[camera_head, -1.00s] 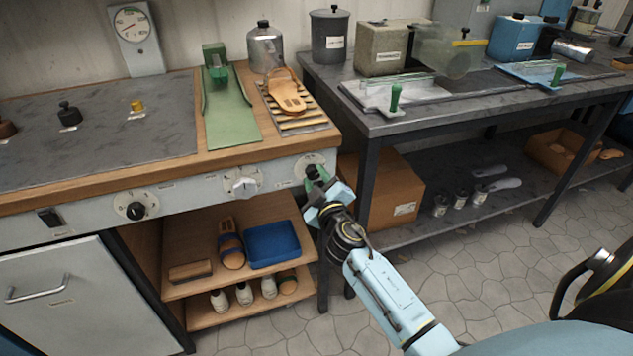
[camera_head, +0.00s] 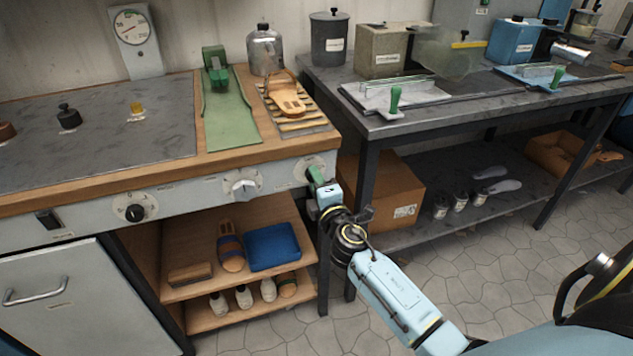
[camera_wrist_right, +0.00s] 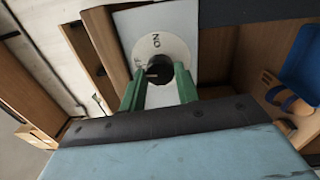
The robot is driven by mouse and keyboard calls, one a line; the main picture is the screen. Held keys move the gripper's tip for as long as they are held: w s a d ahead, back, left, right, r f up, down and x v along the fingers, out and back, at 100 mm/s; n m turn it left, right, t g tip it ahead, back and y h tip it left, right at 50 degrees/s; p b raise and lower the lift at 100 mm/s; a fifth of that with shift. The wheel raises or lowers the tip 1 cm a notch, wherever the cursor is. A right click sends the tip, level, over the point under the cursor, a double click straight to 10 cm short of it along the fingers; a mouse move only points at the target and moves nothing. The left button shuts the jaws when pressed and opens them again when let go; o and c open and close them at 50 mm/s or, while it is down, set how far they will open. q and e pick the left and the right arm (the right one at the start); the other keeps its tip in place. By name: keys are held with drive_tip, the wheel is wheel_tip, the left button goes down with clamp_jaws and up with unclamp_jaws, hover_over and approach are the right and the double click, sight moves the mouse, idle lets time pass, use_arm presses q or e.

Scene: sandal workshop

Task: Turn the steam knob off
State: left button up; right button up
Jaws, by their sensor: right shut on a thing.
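My right gripper (camera_head: 319,180) is at the right end of the workbench's front panel. Its green fingers are shut on a round black knob (camera_wrist_right: 158,70) with a white dial plate (camera_wrist_right: 166,47) behind it. Part of an "ON" mark reads on the dial in the right wrist view. In the head view the fingers and wrist hide the knob, and only part of its dial (camera_head: 302,170) shows. Two other knobs are on the same panel: a white one (camera_head: 243,186) and a black one (camera_head: 135,212). My left gripper is not in view.
A wooden shelf (camera_head: 205,281) below holds sandals and a blue tray (camera_head: 272,246). A cardboard box (camera_head: 385,195) stands right of my wrist, under the dark table (camera_head: 440,118). A gauge (camera_head: 131,27) stands at the back left. The floor in front is clear.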

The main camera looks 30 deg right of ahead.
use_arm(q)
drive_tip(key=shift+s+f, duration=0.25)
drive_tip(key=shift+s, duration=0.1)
use_arm(e)
drive_tip(key=shift+n, duration=0.6)
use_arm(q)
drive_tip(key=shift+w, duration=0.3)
use_arm(e)
drive_tip(key=o, duration=1)
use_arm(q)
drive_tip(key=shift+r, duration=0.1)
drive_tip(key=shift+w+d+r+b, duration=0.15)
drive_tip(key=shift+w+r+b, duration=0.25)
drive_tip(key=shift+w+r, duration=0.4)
use_arm(e)
drive_tip(key=shift+v, duration=6.7)
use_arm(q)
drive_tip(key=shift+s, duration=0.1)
use_arm(e)
drive_tip(key=shift+f, duration=0.1)
